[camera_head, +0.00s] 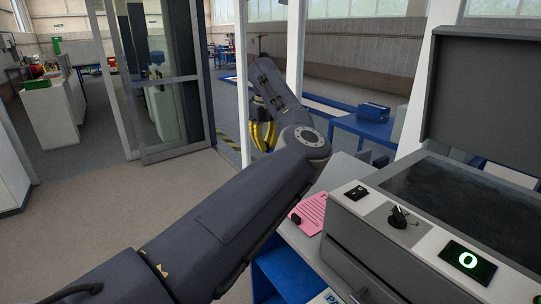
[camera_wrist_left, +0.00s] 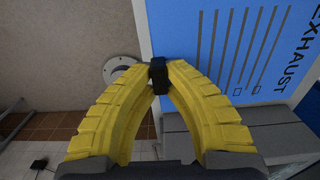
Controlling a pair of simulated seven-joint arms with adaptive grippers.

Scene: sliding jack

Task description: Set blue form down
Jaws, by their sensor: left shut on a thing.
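The blue form (camera_wrist_left: 230,45), printed with lines and the word EXHAUST, fills the upper right of the left wrist view. My left gripper (camera_wrist_left: 158,74) has its yellow fingers closed on a small black grip piece (camera_wrist_left: 158,78) at the form's left edge. In the head view my left gripper (camera_head: 263,135) is stretched out beyond the table, partly hidden by my arm. I cannot make out the blue form there. My right gripper is not in view.
Another sheet (camera_head: 326,297) shows at the bottom edge. A blue table (camera_head: 365,128) carries a blue box (camera_head: 374,112). Open floor lies left.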

